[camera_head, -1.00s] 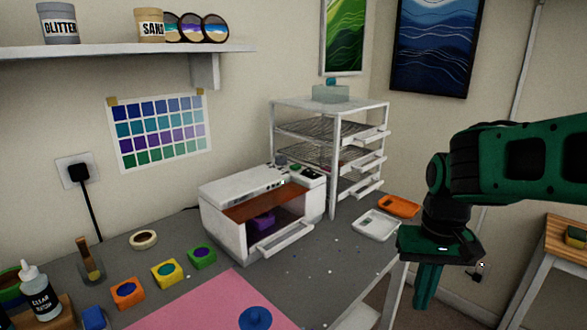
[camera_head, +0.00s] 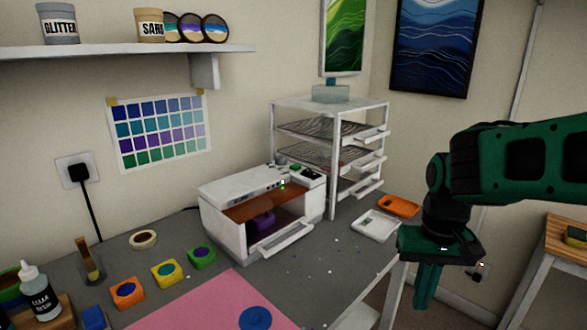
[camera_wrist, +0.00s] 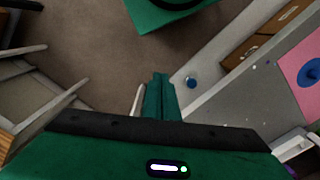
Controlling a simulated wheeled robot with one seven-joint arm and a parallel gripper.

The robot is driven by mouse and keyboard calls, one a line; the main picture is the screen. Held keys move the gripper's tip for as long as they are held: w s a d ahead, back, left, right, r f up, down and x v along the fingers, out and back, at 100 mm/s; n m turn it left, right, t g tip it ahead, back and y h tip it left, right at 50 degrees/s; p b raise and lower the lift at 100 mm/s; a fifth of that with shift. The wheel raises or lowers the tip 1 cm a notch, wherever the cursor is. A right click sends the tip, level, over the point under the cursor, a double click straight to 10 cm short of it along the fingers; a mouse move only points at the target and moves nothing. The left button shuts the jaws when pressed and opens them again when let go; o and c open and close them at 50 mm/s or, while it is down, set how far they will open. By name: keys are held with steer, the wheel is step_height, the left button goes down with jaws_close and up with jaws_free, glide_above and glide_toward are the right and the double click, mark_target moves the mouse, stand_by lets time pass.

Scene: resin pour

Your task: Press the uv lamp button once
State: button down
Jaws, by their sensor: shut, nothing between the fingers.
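The uv lamp (camera_head: 222,207) is a white box on the grey table, left of the white rack. Its front is open, with a brown-orange panel above the opening and a purple piece (camera_head: 262,221) inside. A small control block with a green button (camera_head: 295,167) and a dark part stands at its back right top. A tiny green light (camera_head: 282,187) shows near its upper front edge. My gripper (camera_head: 424,306) is shut and empty, pointing down beyond the table's right edge, well right of the lamp. Its closed fingers (camera_wrist: 160,85) also show in the wrist view.
The white rack (camera_head: 333,180) stands behind the lamp. A white tray (camera_head: 376,225) and an orange tray (camera_head: 399,206) lie between lamp and gripper. Colored pots, a pink mat (camera_head: 205,305) and a clear bottle (camera_head: 40,290) are in front and left. A wooden stool (camera_head: 568,240) is at right.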

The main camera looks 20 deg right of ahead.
stand_by(0.4)
step_height(320, 180, up, 24)
steer(key=m+t, duration=0.3)
steer(key=t, duration=0.6)
glide_above(297, 167)
steer(key=shift+f+h, duration=0.15)
steer(key=shift+h, duration=0.15)
steer(key=shift+f, duration=4.45)
